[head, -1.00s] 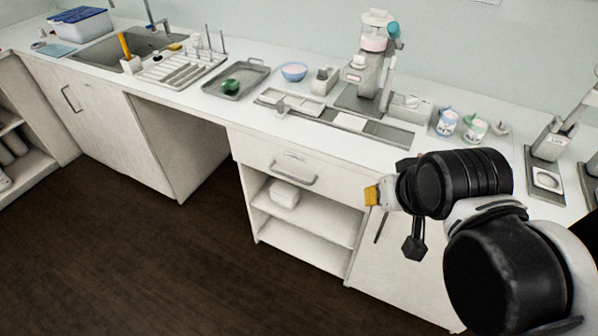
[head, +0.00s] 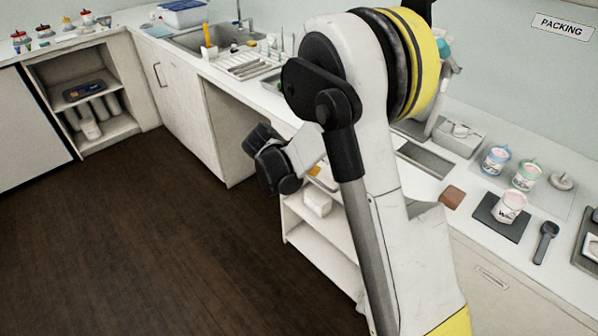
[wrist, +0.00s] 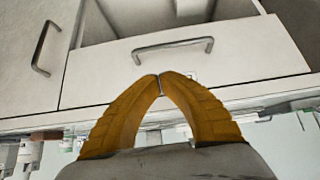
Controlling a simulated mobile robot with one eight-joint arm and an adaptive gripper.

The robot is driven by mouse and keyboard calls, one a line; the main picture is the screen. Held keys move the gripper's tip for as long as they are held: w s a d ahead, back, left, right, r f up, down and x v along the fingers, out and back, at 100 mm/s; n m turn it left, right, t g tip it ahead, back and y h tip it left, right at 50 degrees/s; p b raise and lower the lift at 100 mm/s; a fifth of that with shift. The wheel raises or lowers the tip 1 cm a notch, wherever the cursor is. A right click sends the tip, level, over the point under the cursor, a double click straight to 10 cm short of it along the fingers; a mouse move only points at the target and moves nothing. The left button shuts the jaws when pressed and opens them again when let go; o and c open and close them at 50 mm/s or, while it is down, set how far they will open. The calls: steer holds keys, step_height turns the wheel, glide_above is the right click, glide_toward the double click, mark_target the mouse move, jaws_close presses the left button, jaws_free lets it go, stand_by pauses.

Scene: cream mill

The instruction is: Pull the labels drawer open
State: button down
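A white drawer front (wrist: 250,55) with a grey bar handle (wrist: 172,46) fills the middle of the wrist view, which looks upside down. The drawer looks shut. A small label holder on it is mostly hidden behind my fingers, and I cannot read it. My gripper (wrist: 160,76) has its two yellow fingers meeting at the tips, with nothing between them. The tips overlap the drawer front in the picture, apart from the handle. In the head view a bit of yellow finger (head: 315,171) shows beside my arm, which hides most of this drawer.
An open shelf with a white box (head: 316,202) lies under the drawer. A cabinet door with a handle (wrist: 45,48) is beside it. The dark floor (head: 150,240) is clear.

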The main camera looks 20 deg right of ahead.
mark_target(328, 179)
steer(key=b+x, duration=0.2)
steer(key=x, duration=0.3)
steer(key=b+x, duration=0.2)
steer(key=x, duration=0.3)
steer(key=shift+w+a+f, duration=0.15)
steer(key=shift+w+f, duration=0.1)
steer(key=shift+f, duration=0.2)
steer(key=shift+a, duration=0.1)
